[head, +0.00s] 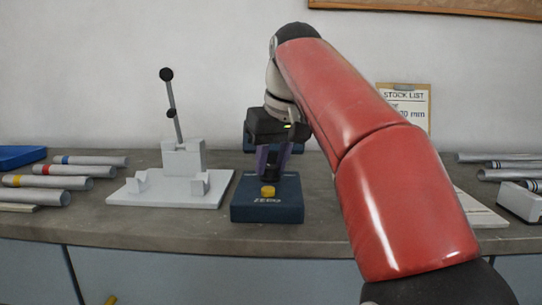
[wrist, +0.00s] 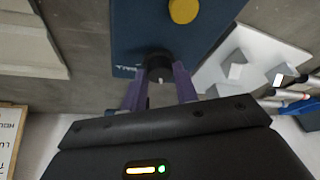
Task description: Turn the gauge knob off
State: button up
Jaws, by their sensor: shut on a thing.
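The dark blue gauge box (head: 267,208) stands on the bench, with a yellow button (head: 268,191) on its top near the front. Its black knob (wrist: 158,62) shows in the wrist view, with a small pale mark on its near side. My gripper (head: 270,173) reaches down over the box from behind the button. Its two purple fingers are shut on the knob, one on each side, and in the wrist view my gripper (wrist: 159,80) has the knob between its fingertips. The part of the box behind the fingers is partly hidden in the head view.
A white fixture (head: 182,160) with an upright lever stands left of the box. Banded metal tubes (head: 60,183) lie at the far left, with more tubes (head: 510,173) at the right. A stock list clipboard (head: 406,104) leans on the wall. Bare bench lies in front.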

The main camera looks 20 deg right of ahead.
jog(key=n+y, duration=0.1)
jog(key=n, duration=0.2)
jog(key=shift+d+n+g+p, duration=0.15)
jog(key=shift+n+g+p, duration=0.15)
jog(key=shift+w+d+n+g+y, duration=0.1)
jog(key=shift+n+g+y, duration=0.2)
jog(key=shift+n, duration=0.65)
jog(key=shift+w+n+g+y, duration=0.15)
jog(key=shift+n+y, duration=0.25)
jog(key=shift+n, duration=0.55)
jog(key=shift+s, duration=0.1)
jog(key=o, duration=1)
jog(key=shift+c, duration=0.2)
